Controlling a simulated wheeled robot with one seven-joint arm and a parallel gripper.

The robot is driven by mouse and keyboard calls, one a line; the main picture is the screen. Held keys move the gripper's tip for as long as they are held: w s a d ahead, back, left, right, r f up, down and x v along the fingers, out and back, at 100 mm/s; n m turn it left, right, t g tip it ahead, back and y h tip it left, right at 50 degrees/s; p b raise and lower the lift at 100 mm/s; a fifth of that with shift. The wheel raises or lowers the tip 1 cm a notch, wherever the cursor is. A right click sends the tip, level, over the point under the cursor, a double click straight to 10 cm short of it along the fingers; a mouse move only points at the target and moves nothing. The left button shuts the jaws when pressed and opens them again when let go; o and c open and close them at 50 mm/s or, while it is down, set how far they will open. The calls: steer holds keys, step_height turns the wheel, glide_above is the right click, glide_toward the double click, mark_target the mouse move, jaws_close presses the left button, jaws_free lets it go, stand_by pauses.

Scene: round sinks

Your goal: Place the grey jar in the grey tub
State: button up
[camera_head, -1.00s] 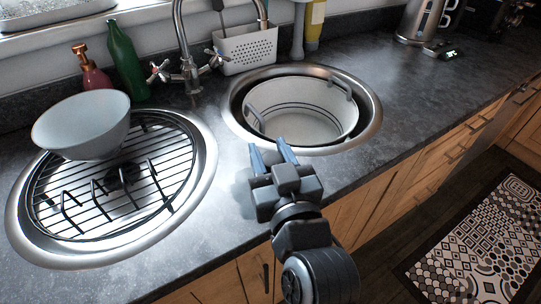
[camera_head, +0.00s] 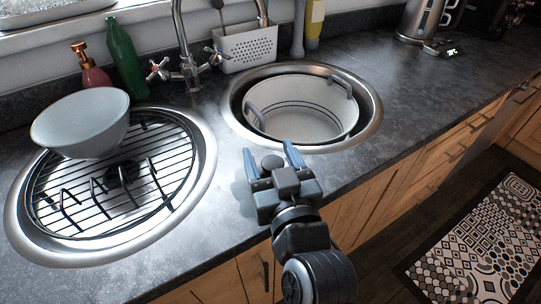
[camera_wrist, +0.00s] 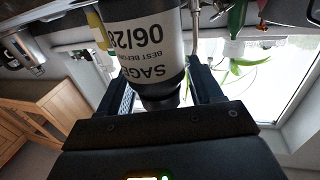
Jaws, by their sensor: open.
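The grey jar (camera_wrist: 147,48) shows large in the wrist view, with a white label reading "SAGE" and a dark end towards my gripper. It is between my gripper's two spread fingers, with no clear grip on it. I cannot tell what the jar rests on. My gripper (camera_head: 271,158) is open, in front of the right sink and left of its middle. The light grey tub (camera_head: 300,92), with two handles, sits in the right round sink and looks empty.
The left sink (camera_head: 207,165) holds a dark wire rack (camera_head: 110,195) and a grey bowl (camera_head: 82,124). A tap (camera_head: 186,65), a green bottle (camera_head: 126,62) and a red soap dispenser (camera_head: 92,72) stand behind.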

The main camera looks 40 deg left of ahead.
steer(key=shift+r, duration=0.15)
steer(key=b+v, duration=0.2)
steer(key=v, duration=1)
